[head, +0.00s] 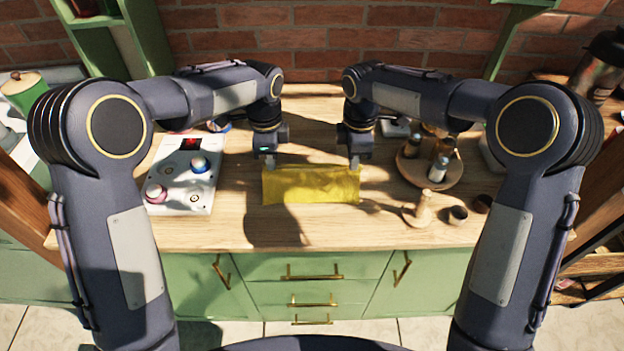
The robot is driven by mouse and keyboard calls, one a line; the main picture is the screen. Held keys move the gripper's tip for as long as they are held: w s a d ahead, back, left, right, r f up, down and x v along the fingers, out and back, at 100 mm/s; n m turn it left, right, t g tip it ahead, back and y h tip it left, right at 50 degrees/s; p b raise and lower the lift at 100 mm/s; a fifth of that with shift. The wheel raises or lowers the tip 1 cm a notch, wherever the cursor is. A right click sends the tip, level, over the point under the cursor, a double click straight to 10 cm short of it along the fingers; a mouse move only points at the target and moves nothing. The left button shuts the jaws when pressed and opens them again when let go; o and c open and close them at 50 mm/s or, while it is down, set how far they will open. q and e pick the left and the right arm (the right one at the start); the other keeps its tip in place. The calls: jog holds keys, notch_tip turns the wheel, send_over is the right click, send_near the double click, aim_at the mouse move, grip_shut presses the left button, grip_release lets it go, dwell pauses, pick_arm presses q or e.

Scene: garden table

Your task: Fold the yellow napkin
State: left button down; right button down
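The yellow napkin (312,187) lies on the wooden table as a wide, low rectangle, its long side running left to right. My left gripper (270,163) points down at the napkin's far left corner. My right gripper (354,163) points down at its far right corner. Both fingertips are at or just above the far edge. The view is too small to tell whether the fingers are shut on the cloth.
A white panel (178,190) with coloured knobs lies left of the napkin. A round wooden tray (455,177) with bottles stands to the right. A wooden peg-like piece (424,207) and small dark cups (457,215) stand near the front right. The table (330,232) in front is clear.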

notch_tip(320, 180, up, 8)
jog(key=p, duration=0.6)
jog(key=shift+a+p, duration=0.15)
jog(key=shift+p, duration=0.25)
jog(key=shift+w, duration=0.15)
